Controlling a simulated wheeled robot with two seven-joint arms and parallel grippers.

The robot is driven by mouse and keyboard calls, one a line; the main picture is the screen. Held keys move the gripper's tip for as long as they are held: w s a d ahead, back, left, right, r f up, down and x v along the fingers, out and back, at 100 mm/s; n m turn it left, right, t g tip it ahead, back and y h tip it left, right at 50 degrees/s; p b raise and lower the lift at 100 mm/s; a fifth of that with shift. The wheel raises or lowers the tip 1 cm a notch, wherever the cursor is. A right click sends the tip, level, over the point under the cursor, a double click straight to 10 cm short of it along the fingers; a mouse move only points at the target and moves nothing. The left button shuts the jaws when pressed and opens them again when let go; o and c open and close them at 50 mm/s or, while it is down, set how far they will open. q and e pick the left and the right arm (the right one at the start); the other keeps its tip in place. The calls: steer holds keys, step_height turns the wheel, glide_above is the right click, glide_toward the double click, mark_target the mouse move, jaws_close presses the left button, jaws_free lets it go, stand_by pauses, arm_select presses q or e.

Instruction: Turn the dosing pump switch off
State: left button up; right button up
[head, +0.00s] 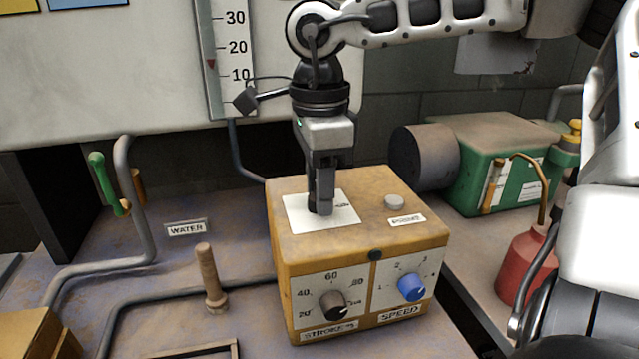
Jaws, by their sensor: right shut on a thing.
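The dosing pump (359,239) is a worn yellow box on the bench, with a white switch plate (340,226) on its top. My right gripper (320,208) points straight down onto this plate. Its fingers are shut on the switch, which they mostly hide, so its position cannot be told. Some lettering shows on the plate just right of the fingers but is too small to read. A grey stroke knob (333,305) and a blue speed knob (411,287) are on the front face. My left gripper is not in view.
A pale round prime button (394,202) is right of the plate. A green motor (498,160) stands behind right, with a red oil can (526,265) at right. Pipes, a green-handled valve (103,177) and an upright rusty bolt (211,275) are left.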

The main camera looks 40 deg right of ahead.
stand_by(0.4)
steer(key=o, duration=1)
step_height(320, 180, up, 16)
steer(key=shift+p, duration=1.1)
